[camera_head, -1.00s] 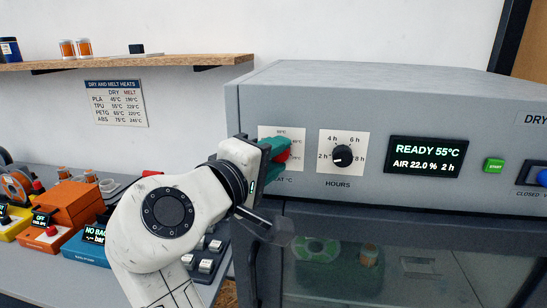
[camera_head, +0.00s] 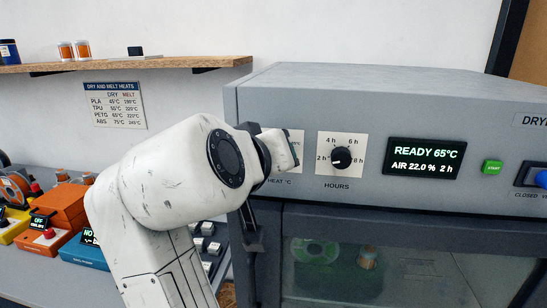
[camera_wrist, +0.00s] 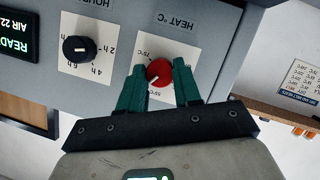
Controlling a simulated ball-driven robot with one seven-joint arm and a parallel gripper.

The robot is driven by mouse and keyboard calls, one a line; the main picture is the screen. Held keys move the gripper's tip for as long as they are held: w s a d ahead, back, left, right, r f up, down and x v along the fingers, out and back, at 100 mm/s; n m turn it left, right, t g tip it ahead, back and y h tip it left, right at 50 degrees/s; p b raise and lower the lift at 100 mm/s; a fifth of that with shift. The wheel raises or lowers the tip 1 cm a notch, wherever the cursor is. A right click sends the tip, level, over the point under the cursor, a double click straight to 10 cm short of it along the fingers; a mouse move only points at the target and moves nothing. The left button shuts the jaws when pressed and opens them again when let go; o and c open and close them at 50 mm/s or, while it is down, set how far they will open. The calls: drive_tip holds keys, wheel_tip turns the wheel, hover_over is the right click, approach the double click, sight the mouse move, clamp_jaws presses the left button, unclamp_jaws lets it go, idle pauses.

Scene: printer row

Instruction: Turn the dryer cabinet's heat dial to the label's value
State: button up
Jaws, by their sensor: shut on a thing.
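The dryer cabinet (camera_head: 310,105) has a grey front panel. Its red heat dial (camera_wrist: 160,71) sits on a white plate marked HEAT °C in the wrist view, which shows the panel upside down. My gripper (camera_wrist: 160,78) has green fingers on both sides of the red dial and is shut on it. The display (camera_head: 425,158) reads READY 65°C, AIR 22.0 %, 2 h. The wall label (camera_head: 114,106) DRY AND MELT HEATS lists PLA, TPU, PETG and ABS with dry and melt values.
The black hours dial (camera_head: 341,158) is right of the heat dial. A green START button (camera_head: 492,167) and a blue switch (camera_head: 541,179) are farther right. A glass door is below the panel. Coloured devices (camera_head: 70,215) crowd the bench at left, under a wooden shelf (camera_head: 120,64).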

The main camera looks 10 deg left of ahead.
drive_tip(key=m+y, duration=0.2)
drive_tip(key=m, duration=0.1)
drive_tip(key=shift+d+f+b, duration=0.15)
drive_tip(key=shift+b, duration=0.2)
drive_tip(key=shift+y, duration=0.3)
drive_tip(key=o, duration=1)
drive_tip(key=b+v, duration=0.1)
drive_tip(key=v, duration=0.9)
drive_tip(key=shift+s+r, duration=0.3)
